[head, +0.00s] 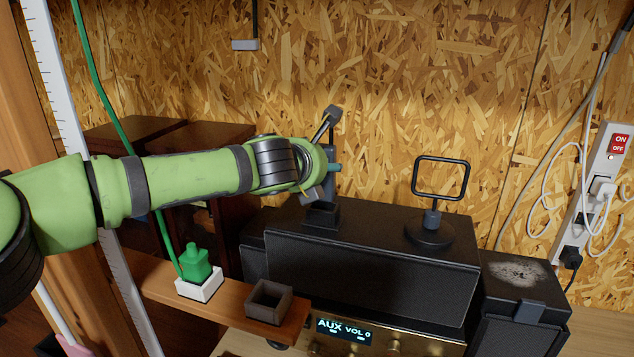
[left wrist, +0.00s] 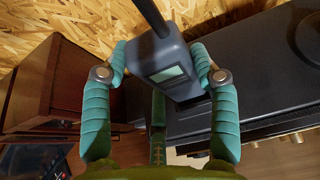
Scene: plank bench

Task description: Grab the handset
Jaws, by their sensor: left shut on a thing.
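The handset (left wrist: 168,68) is a grey block with a small pale screen and a dark antenna. My left gripper (left wrist: 159,64) is shut on it, one teal finger on each side. In the head view the gripper (head: 328,178) hides much of the handset (head: 332,187), which is upright just above or in a black square holder (head: 322,216) on the dark cabinet. I cannot tell whether its base touches the holder. My right gripper is not in view.
A black framed stand (head: 430,232) stands to the right on the cabinet (head: 385,248). A green corded object (head: 196,264) sits in a white holder (head: 201,288) on a wooden shelf, beside an empty dark holder (head: 269,302). A power strip (head: 592,200) hangs at the right.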

